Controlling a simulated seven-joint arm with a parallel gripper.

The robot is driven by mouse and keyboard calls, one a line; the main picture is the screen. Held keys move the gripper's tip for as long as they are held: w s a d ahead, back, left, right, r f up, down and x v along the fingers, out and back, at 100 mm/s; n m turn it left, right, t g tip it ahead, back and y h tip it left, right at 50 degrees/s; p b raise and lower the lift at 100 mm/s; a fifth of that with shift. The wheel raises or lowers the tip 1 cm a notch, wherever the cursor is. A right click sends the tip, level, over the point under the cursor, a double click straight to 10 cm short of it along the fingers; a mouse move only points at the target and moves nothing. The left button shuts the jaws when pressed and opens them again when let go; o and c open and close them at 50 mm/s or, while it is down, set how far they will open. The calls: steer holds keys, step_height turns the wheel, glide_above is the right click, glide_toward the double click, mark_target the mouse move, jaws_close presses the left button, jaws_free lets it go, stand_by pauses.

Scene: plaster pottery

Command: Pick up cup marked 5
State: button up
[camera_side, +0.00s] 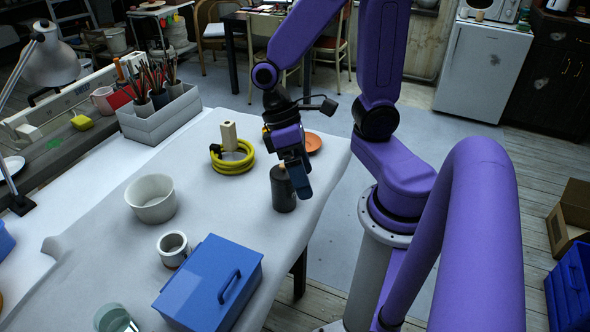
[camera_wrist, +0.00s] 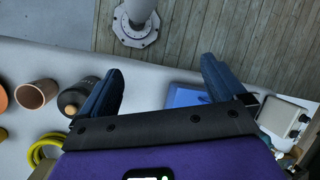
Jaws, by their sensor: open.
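No cup shows a readable 5. A brown open cup (camera_wrist: 36,95) shows at the left of the wrist view, also without a visible mark. My gripper (camera_side: 298,178) is above the table's right edge, by a dark jar (camera_side: 283,192). In the wrist view my gripper (camera_wrist: 160,72) is open, with nothing between its fingers. The dark jar (camera_wrist: 72,102) lies just left of its left finger there.
A blue lidded box (camera_side: 208,285) stands at the table's front. A white bowl (camera_side: 151,204) is left of centre. A yellow coil (camera_side: 232,164), a tan cylinder (camera_side: 228,134) and an orange dish (camera_side: 313,143) are behind. A clear glass (camera_side: 115,319) is at the front.

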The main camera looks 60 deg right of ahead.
steer(key=w+d+f+m+t+y, duration=0.3)
steer(key=w+d+m+t+y, duration=0.4)
steer(key=m, duration=0.5)
steer(key=w+d+f+m+t+y, duration=0.35)
steer(key=w+m, duration=0.55)
steer(key=m, duration=0.3)
steer(key=d+f+m+t+h, duration=0.4)
steer(key=d+m+t+h, duration=0.4)
steer(key=d+m, duration=0.35)
steer(key=s+f+m+h, duration=0.2)
steer(key=m, duration=0.1)
steer(key=s+d+f+m+h, duration=0.1)
steer(key=s+f+m+h, duration=0.1)
steer(key=h, duration=0.1)
steer(key=s+f+m+h, duration=0.2)
steer(key=m+h, duration=0.1)
steer(key=shift+s+d+m+g, duration=0.25)
steer(key=shift+s+m, duration=0.1)
steer(key=shift+s, duration=0.05)
steer(key=shift+s+a+f+m+g+h, duration=0.2)
steer(key=shift+s+f+m+g+h, duration=0.1)
steer(key=shift+s+f+m+h, duration=0.25)
steer(key=shift+x, duration=3.7)
steer(key=shift+f, duration=0.1)
